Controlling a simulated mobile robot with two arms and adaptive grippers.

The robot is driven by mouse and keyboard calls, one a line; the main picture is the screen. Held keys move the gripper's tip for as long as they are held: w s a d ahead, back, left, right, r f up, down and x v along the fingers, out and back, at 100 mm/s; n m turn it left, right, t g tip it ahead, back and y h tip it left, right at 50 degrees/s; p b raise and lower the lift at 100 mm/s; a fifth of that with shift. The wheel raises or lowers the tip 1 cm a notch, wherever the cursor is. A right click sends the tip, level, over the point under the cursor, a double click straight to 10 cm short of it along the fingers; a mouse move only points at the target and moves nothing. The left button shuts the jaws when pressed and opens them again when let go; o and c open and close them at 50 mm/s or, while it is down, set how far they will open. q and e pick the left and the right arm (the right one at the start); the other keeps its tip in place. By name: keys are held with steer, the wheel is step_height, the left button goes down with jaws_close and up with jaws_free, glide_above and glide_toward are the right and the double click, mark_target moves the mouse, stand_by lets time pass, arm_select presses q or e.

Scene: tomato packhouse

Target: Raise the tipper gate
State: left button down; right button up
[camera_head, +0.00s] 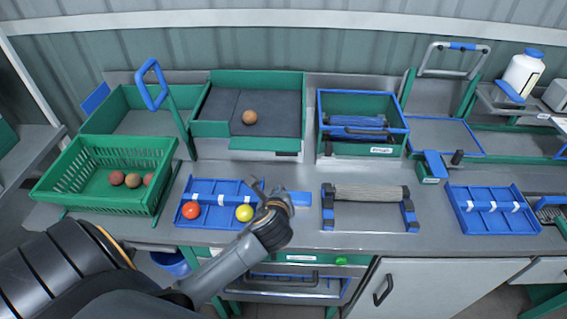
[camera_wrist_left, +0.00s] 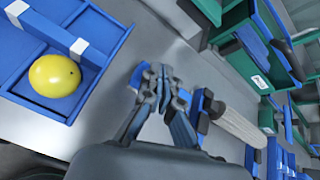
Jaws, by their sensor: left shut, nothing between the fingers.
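My left gripper (camera_head: 260,187) is shut and empty above the grey bench, over the back right part of a blue divided tray (camera_head: 222,222). The wrist view shows its closed fingers (camera_wrist_left: 160,82), with a blue tab (camera_wrist_left: 136,76) close behind them. Behind it, a green bin (camera_head: 298,90) with a dark sloping mat holds one brownish tomato (camera_head: 250,117). A dark green strip (camera_head: 264,144) crosses its front. Left of it, a blue loop handle (camera_head: 143,88) stands upright on a green arm. No part is clearly marked as the tipper gate.
A green crate (camera_head: 153,201) holds several brownish tomatoes at left. The blue tray holds a red tomato (camera_head: 191,211) and a yellow one (camera_head: 244,213). A roller stand (camera_head: 328,219), a blue-rimmed box (camera_head: 363,94) and another blue tray (camera_head: 465,222) stand to the right.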

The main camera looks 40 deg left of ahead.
mark_target(265, 147)
arm_select(q)
steer(key=w+m, duration=0.1)
steer(key=w+a+r+m, duration=0.1)
steer(key=w+r+m+t, duration=0.1)
steer(key=m, duration=0.1)
steer(key=shift+w+a+y, duration=0.15)
steer(key=shift+a+y, duration=0.1)
steer(key=shift+y, duration=0.15)
steer(key=shift+w+a, duration=0.15)
steer(key=shift+w, duration=0.05)
steer(key=x, duration=0.9)
steer(key=shift+w+f+p, duration=0.15)
steer(key=shift+p, duration=0.25)
steer(key=shift+w, duration=0.2)
